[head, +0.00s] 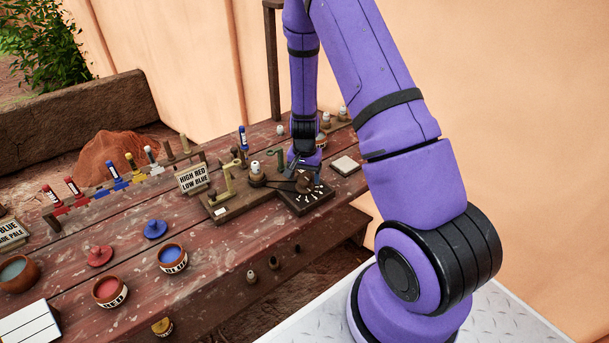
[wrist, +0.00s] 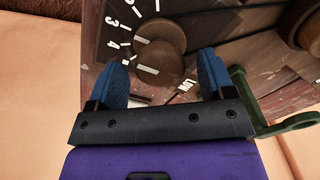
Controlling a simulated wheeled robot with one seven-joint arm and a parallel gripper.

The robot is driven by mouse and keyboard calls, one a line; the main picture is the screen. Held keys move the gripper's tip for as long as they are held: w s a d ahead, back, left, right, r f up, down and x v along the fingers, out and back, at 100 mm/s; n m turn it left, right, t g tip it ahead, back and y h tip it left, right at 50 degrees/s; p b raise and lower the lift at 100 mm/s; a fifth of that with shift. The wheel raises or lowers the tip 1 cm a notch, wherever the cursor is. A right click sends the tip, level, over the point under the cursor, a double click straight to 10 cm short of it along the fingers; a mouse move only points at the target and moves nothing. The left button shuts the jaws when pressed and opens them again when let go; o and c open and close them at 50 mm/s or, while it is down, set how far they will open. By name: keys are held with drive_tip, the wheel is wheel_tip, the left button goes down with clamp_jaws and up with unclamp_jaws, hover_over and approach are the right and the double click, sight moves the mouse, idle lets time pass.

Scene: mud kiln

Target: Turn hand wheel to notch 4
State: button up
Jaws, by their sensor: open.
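The hand wheel is a brown round wooden knob (wrist: 165,66) on a dark dial plate (wrist: 97,62) with white ticks and numerals. In the wrist view it shows as two overlapping round parts, each with a white stripe toward the left. The numeral 4 (wrist: 113,44) and a 3 stand left of the knob, and "LOW" is lettered below right. My gripper (wrist: 162,76) is open, with one blue finger on each side of the knob's lower part. I cannot tell whether the fingers touch it. In the head view the dial plate (head: 311,205) lies below my gripper (head: 297,170).
A wooden board (head: 235,207) with fittings adjoins the dial on its left. A "HIGH RED LOW BLUE" sign (head: 193,179) stands behind it. Red (head: 108,289) and blue (head: 172,257) pots stand toward the front left. A pale tile (head: 346,165) lies right of the dial.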

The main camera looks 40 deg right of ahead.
drive_tip(key=c, duration=0.9)
drive_tip(key=shift+n, duration=2.9)
drive_tip(key=o, duration=0.9)
